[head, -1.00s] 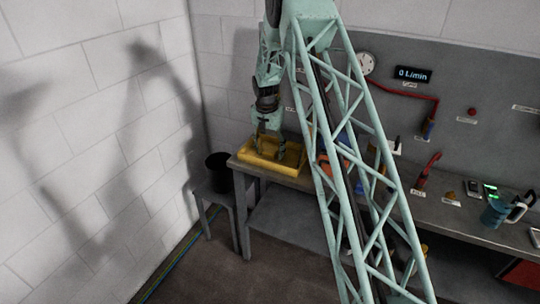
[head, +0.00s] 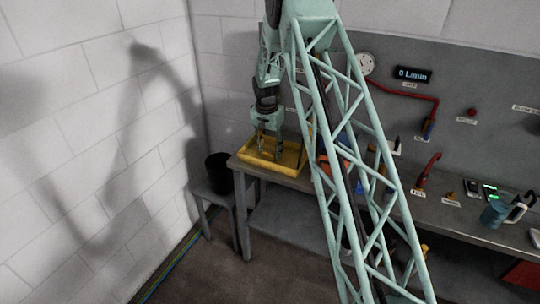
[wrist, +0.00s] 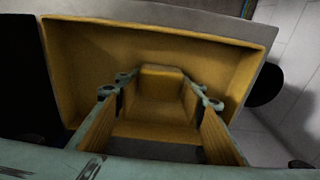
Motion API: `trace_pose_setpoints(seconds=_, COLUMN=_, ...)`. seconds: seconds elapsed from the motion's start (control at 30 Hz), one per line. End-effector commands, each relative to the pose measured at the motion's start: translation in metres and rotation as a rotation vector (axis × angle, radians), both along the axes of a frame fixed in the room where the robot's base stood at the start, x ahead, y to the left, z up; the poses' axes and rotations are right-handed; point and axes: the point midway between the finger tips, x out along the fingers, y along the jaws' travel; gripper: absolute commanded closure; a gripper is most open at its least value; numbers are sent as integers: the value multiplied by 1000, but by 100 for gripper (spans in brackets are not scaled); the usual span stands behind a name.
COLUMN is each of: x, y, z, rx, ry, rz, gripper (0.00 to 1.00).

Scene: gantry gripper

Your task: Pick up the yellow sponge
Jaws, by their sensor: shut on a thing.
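The yellow sponge (wrist: 161,95) is between the fingers of my gripper (wrist: 158,90) in the wrist view, over the yellow tray (wrist: 75,60). My gripper is shut on it, one finger along each side. In the head view my gripper (head: 270,155) points down into the tray (head: 290,168) on the left end of the workbench. The sponge is hard to tell from the tray there. Whether it touches the tray floor is not clear.
A black bin (head: 219,174) stands on a stool left of the workbench (head: 440,222). An orange thing (head: 342,158) is right of the tray, partly behind my arm. A red-handled tool (head: 429,168) and a blue mug (head: 493,214) are farther right. The tray walls surround my fingers.

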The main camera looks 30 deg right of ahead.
Motion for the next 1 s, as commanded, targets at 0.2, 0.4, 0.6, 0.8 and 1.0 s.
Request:
trace_pose_setpoints(seconds=0.2, x=0, y=0, z=1, rx=0, ry=0, rz=0, gripper=73)
trace_pose_setpoints(seconds=0.4, x=0, y=0, z=10, rx=0, ry=0, rz=0, gripper=73)
trace_pose_setpoints(seconds=0.6, x=1, y=0, z=32, rx=0, ry=-3, rz=-1, gripper=73)
trace_pose_setpoints(seconds=0.8, x=1, y=0, z=60, rx=0, ry=-3, rz=-1, gripper=73)
trace_pose_setpoints(seconds=1.0, x=0, y=0, z=84, rx=0, ry=-1, rz=-1, gripper=73)
